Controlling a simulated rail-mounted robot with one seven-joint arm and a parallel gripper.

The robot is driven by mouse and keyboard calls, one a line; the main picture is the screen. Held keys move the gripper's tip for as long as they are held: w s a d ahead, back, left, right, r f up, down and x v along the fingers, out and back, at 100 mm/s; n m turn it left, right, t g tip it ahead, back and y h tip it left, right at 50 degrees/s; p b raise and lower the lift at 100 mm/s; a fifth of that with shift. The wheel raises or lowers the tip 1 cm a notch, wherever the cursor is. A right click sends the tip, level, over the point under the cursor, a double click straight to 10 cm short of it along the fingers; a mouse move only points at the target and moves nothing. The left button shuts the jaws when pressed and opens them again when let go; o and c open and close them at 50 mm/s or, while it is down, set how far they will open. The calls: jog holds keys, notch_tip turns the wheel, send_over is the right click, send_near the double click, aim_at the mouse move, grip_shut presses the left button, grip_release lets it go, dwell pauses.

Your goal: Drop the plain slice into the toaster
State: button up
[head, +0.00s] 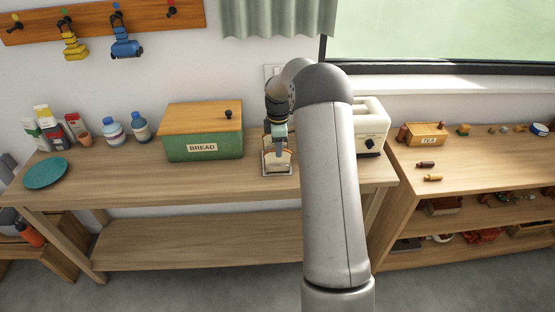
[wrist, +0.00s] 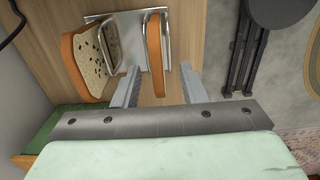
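A metal toast rack (head: 277,172) stands on the table in the head view, with bread slices in it, partly hidden by my gripper (head: 279,150). In the wrist view the plain slice (wrist: 154,45), seen edge-on with an orange-brown crust, stands in the rack (wrist: 111,45). A seeded slice (wrist: 88,65) with dark specks leans to its left. My gripper (wrist: 160,78) is open, with the plain slice between its fingers and gaps visible on both sides. The cream toaster (head: 370,112) stands to the right, partly hidden behind my arm; its slots are hard to make out.
A green bread box (head: 203,150) with a wooden lid stands left of the rack. Two bottles (head: 113,131), cartons and a teal plate (head: 46,173) are farther left. A tea box (head: 424,134) sits on the right shelf unit. The front of the table (head: 190,187) is clear.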

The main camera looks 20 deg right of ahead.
aim_at(278, 161)
jog(key=shift+w+f+p, duration=0.2)
jog(key=shift+f+p, duration=0.1)
jog(key=shift+f, duration=1.4)
jog(key=shift+c, duration=0.3)
grip_shut()
